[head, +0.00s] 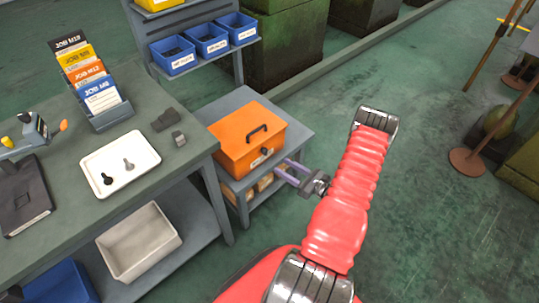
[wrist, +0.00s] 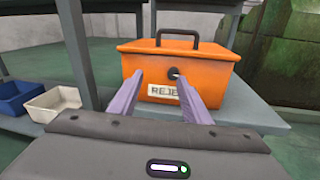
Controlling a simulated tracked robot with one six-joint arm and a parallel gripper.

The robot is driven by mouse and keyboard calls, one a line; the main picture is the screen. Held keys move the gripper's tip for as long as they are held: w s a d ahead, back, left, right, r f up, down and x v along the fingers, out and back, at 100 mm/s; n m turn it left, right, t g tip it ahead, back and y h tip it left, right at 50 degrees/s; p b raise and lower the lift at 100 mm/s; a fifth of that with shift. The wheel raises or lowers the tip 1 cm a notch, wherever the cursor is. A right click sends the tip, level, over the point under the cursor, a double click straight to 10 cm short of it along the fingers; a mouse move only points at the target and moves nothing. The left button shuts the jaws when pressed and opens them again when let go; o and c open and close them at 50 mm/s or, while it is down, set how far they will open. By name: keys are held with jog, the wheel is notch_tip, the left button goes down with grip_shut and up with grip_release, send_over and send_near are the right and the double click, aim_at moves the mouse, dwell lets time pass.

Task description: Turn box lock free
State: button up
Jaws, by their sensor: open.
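An orange box (head: 250,140) with a black top handle stands on a small grey side table. It also shows in the wrist view (wrist: 205,67), with a white label that begins "REJE". The box lock (head: 264,151) is a dark round knob on its front face. In the wrist view the lock (wrist: 174,73) lies between the two finger lines, nearer the right finger. My gripper (head: 286,172) is open and empty in front of the box. Its purple fingers point at the front face in the wrist view (wrist: 166,88). I cannot tell whether they touch the box.
The grey side table (head: 302,133) has a lower shelf with brown items. A larger workbench (head: 190,120) to the left bears a white tray (head: 120,163), a card rack and tools. The green floor on the right is mostly clear.

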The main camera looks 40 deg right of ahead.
aim_at(267, 153)
jog(key=s+d+f+m+h, duration=0.2)
jog(key=f, duration=0.1)
jog(key=shift+s+t, duration=0.1)
jog(key=shift+t, duration=0.2)
jog(key=w, duration=0.9)
jog(key=w+a, duration=0.1)
jog(key=w, duration=0.4)
jog(key=shift+c, duration=0.3)
jog(key=c, duration=0.9)
jog(key=shift+s+d, duration=0.1)
jog(key=shift+d, duration=0.2)
jog(key=shift+c, duration=0.4)
jog(key=shift+a, duration=0.15)
